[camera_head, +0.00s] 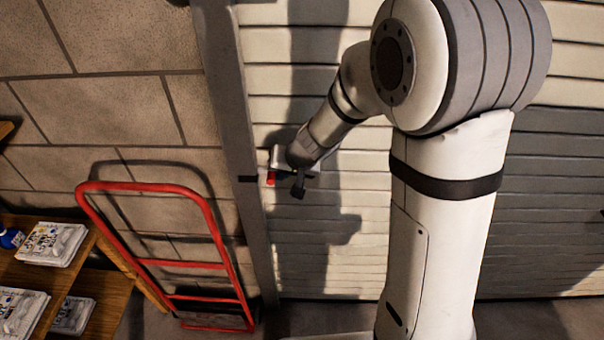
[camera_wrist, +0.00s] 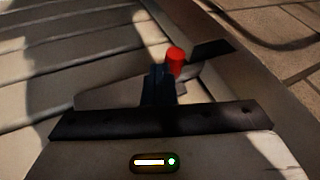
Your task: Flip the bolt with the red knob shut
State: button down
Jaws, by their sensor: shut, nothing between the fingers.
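The bolt's red knob (camera_wrist: 175,54) is a short red cylinder, and it also shows in the head view (camera_head: 271,180) at the left edge of the slatted door. The grey bolt (camera_wrist: 190,72) is partly hidden behind my gripper. A dark keeper (camera_wrist: 212,48) sits on the frame just right of the knob; it also shows in the head view (camera_head: 248,179). My gripper (camera_wrist: 159,72) is shut and empty, its dark fingertips right beside the knob on its left. I cannot tell whether they touch it. In the head view my gripper (camera_head: 284,163) is at the door's left edge.
The slatted door (camera_head: 340,225) fills the area behind my arm. A grey upright post (camera_head: 232,110) borders it on the left. A red hand truck (camera_head: 170,264) leans against the block wall left of the post. A wooden shelf (camera_head: 75,275) with packages stands at lower left.

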jog(key=shift+a, duration=0.15)
jog(key=s+d+r, duration=0.4)
jog(key=d+r, duration=0.4)
jog(key=r, duration=0.1)
jog(key=shift+s+r, duration=0.15)
jog(key=shift+r, duration=0.1)
jog(key=s+d+r+h, duration=0.1)
jog(key=s+d, duration=0.3)
jog(key=s, duration=0.5)
jog(key=s+d+r+g+h, duration=0.1)
jog(key=s+d+h, duration=0.2)
jog(key=s, duration=0.5)
jog(key=shift+s+d+g+h, duration=0.3)
jog(key=shift+s+d, duration=0.1)
jog(key=shift+d, duration=0.3)
jog(key=shift+r, duration=0.15)
